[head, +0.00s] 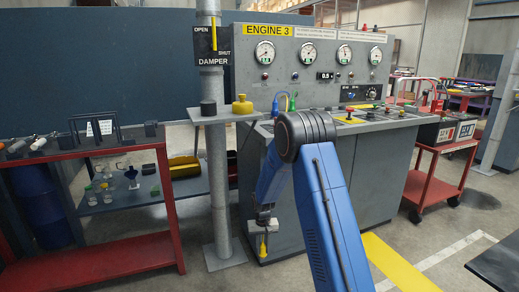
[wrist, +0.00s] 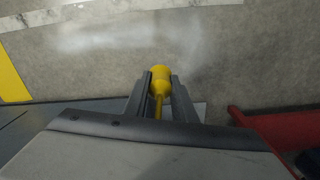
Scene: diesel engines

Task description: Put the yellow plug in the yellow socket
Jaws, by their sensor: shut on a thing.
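The yellow plug (head: 263,248) hangs below my gripper (head: 263,229), low in front of the grey engine console and well below its top. In the wrist view the yellow plug (wrist: 160,79) sits between the two fingers of my gripper (wrist: 161,88), which is shut on it. The plug's thin yellow tail runs back between the fingers. A blue plug (head: 275,106) and a green plug (head: 292,101) stand at the left end of the console top. I cannot make out the yellow socket; my blue arm covers part of the console top.
The console (head: 375,160) carries gauges and the ENGINE 3 sign. A red workbench (head: 90,250) is at left, a red trolley (head: 435,185) at right.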

